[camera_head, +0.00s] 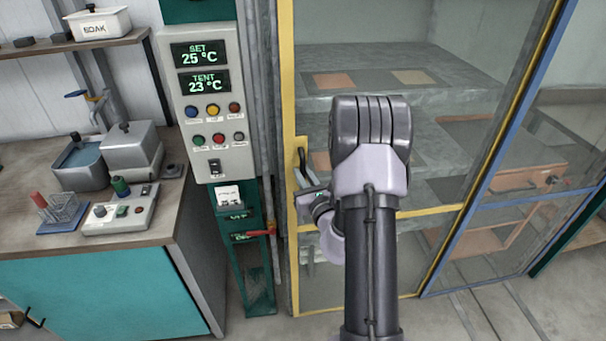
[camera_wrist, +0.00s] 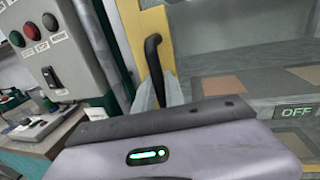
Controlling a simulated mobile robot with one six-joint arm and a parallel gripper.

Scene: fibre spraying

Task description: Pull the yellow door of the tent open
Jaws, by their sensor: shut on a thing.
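The tent's yellow door (camera_head: 288,80) is a clear panel in a yellow frame, and it looks closed at its left edge. Its dark upright handle (camera_head: 301,160) is on the left side of that frame. My gripper (camera_head: 306,188) reaches the handle from the front and is shut on it; my arm hides part of the door. In the wrist view the handle (camera_wrist: 152,50) rises from between the grey fingers (camera_wrist: 159,96), against the yellow frame (camera_wrist: 150,22). The lower part of the handle is hidden by the fingers.
A control box (camera_head: 207,110) with displays and buttons is on a post left of the door. A red lever (camera_head: 262,234) sticks out low beside the frame. A workbench (camera_head: 160,225) stands at the left. A blue-framed panel (camera_head: 490,187) is on the right. Shelves with flat panels show behind the door.

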